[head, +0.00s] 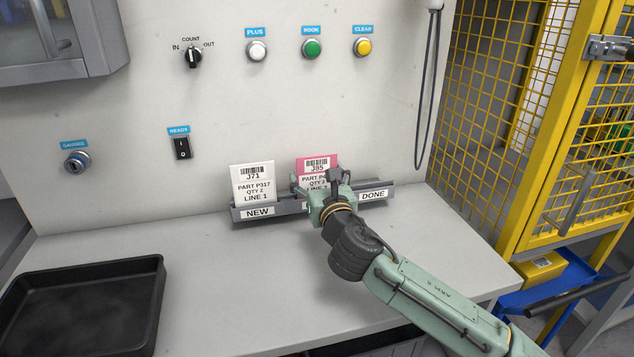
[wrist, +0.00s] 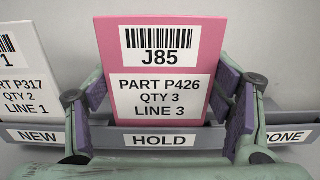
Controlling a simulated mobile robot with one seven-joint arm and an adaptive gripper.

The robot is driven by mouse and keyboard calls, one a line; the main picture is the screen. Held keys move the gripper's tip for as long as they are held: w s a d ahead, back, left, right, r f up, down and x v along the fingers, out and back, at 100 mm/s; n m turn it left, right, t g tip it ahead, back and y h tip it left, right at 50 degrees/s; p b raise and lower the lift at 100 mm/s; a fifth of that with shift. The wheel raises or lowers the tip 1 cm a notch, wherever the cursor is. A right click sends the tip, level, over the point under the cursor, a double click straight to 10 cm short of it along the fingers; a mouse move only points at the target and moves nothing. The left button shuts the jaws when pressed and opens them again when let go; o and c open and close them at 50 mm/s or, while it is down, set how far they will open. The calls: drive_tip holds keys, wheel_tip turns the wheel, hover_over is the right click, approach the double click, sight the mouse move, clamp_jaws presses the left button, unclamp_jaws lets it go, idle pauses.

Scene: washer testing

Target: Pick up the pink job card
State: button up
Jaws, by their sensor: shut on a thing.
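The pink job card (head: 318,163), marked J85, PART P426, QTY 3, LINE 3, stands upright in the HOLD section of the grey card rack (head: 272,209). In the wrist view the pink card (wrist: 160,58) fills the middle, behind the HOLD label (wrist: 160,140). My gripper (head: 321,184) is at the card, with one finger at each side edge. In the wrist view my gripper's (wrist: 162,95) purple pads flank the card, shut on it. The card's lower end is hidden behind the rack's front.
A white J71 card (head: 252,185) stands left in the NEW section, close to my left finger. The DONE section (head: 374,194) looks empty. A black tray (head: 85,305) lies front left on the counter. A yellow mesh cage (head: 510,120) stands right. Buttons and switches are on the panel above.

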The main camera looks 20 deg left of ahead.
drive_tip(key=c, duration=0.3)
drive_tip(key=shift+r, duration=0.2)
drive_tip(key=shift+c, duration=0.2)
